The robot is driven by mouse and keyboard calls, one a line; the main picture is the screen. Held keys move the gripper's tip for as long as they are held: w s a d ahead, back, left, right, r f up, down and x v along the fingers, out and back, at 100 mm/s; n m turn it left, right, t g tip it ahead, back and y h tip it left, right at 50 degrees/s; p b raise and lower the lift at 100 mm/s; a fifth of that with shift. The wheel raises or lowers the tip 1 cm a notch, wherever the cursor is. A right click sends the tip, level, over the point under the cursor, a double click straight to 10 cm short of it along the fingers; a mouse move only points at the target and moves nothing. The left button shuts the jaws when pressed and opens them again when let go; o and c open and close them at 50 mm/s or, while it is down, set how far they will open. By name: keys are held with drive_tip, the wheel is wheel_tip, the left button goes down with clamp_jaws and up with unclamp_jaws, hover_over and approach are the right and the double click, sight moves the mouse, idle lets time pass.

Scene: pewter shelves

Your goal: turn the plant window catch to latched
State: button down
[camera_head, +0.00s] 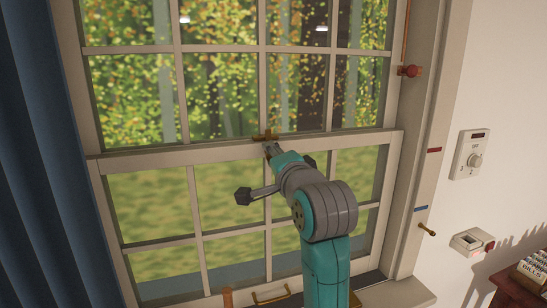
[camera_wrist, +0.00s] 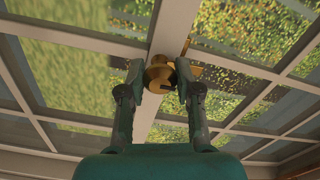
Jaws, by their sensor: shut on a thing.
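The window catch (camera_head: 264,136) is a small brass fitting on the middle rail of the sash window (camera_head: 130,161). In the wrist view the catch (camera_wrist: 160,76) shows as a round brass hub with a dark slot and a tab to its right. My gripper (camera_head: 272,149) reaches up to the rail. In the wrist view the two fingers of my gripper (camera_wrist: 157,84) stand on either side of the brass hub, shut on it. The fingers partly hide the catch, and I cannot tell which way its lever is set.
A blue curtain (camera_head: 38,170) hangs at the left. A brass sash handle (camera_head: 270,294) is on the bottom rail. A red knob (camera_head: 409,71) and a brass peg (camera_head: 427,229) are on the right frame.

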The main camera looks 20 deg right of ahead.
drive_tip(key=shift+m, duration=0.3)
idle(0.4)
drive_tip(key=c, duration=0.8)
unclamp_jaws()
drive_tip(key=s, duration=1.2)
